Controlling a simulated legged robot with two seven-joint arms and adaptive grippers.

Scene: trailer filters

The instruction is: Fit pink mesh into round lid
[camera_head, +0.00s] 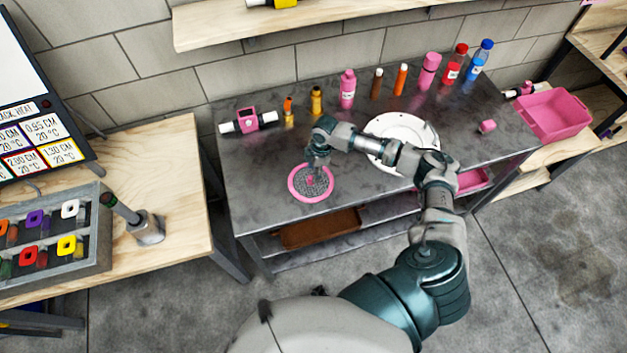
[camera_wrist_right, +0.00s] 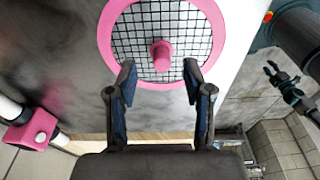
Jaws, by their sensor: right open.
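The pink mesh (camera_head: 305,194), a round grey screen with a pink rim and a pink centre knob, lies on the dark metal table. It also shows in the right wrist view (camera_wrist_right: 186,42). My right gripper (camera_head: 314,167) is over the mesh, close to the knob. In the right wrist view its two fingers (camera_wrist_right: 159,72) are apart, with the knob ahead between the tips and not clasped. The round lid (camera_head: 385,126), white, lies on the table right of the mesh, partly hidden by my right arm. My left gripper (camera_wrist_right: 281,78) appears small in the right wrist view; its jaw state is unclear.
Several bottles, including a pink one (camera_head: 347,90), stand along the table's back. A pink-and-white part (camera_head: 247,120) lies at the left, and a small pink piece (camera_head: 487,126) at the right. A pink bin (camera_head: 551,114) stands beyond the right end.

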